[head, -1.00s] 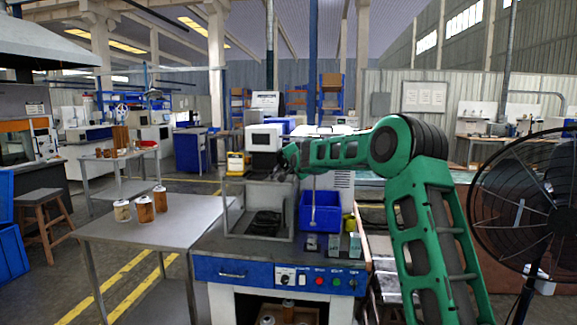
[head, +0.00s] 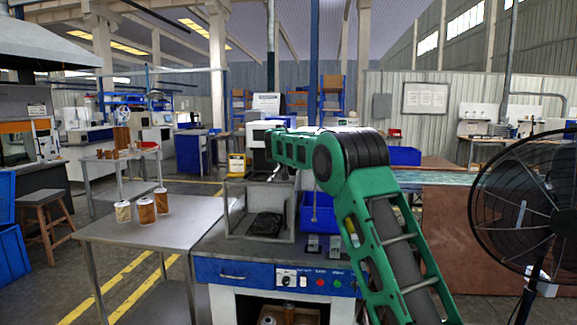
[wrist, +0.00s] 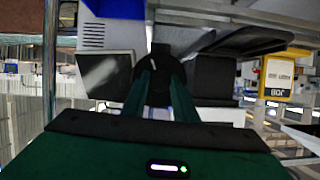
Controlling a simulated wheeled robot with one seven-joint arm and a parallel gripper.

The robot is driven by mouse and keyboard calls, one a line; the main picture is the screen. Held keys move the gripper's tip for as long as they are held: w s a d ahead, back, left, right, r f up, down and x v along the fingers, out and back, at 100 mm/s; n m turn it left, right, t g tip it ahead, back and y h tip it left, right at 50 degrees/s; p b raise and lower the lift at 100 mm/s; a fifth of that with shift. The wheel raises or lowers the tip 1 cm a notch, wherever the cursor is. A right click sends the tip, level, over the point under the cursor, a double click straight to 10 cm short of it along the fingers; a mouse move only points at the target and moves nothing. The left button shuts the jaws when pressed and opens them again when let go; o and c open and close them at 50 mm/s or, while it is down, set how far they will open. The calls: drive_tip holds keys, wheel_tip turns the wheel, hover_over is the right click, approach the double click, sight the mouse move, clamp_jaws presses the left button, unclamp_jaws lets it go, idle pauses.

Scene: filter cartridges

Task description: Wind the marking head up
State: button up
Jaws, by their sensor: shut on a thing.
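The marking head (head: 257,150), a white box with a dark front, stands above the grey frame on the blue-fronted bench. My green arm covers its right side in the head view. In the wrist view, which is upside down, a black round knob (wrist: 157,64) with a short white mark sits between my fingertips. My gripper (wrist: 161,82) is shut on this knob, its two green fingers close together. In the head view the gripper's tip is mostly hidden behind my arm.
The grey frame (head: 229,210) holds a dark part (head: 266,224). A blue bin (head: 309,212) stands right of it. A yellow box (head: 237,165) stands behind left; it shows in the wrist view too. A large black fan (head: 530,205) is at right. Cartridges (head: 146,210) stand on the left table.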

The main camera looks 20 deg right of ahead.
drive_tip(key=n+h, duration=0.1)
drive_tip(key=f+n+g+h, duration=0.1)
drive_tip(key=n, duration=0.1)
drive_tip(key=shift+w+a, duration=0.15)
drive_tip(key=shift+a, duration=0.25)
drive_tip(key=shift+n, duration=0.3)
drive_tip(key=shift+d, duration=0.1)
drive_tip(key=o, duration=1)
drive_tip(key=shift+w, duration=0.1)
drive_tip(key=shift+d+r, duration=0.1)
drive_tip(key=shift+r, duration=0.15)
drive_tip(key=shift+r, duration=0.1)
drive_tip(key=shift+s+a+r, duration=0.15)
drive_tip(key=shift+s+a, duration=0.1)
drive_tip(key=shift+s, duration=0.15)
drive_tip(key=v, duration=0.9)
drive_tip(key=shift+s+a+r, duration=0.1)
drive_tip(key=shift+s+a, duration=0.1)
drive_tip(key=shift+a, duration=0.1)
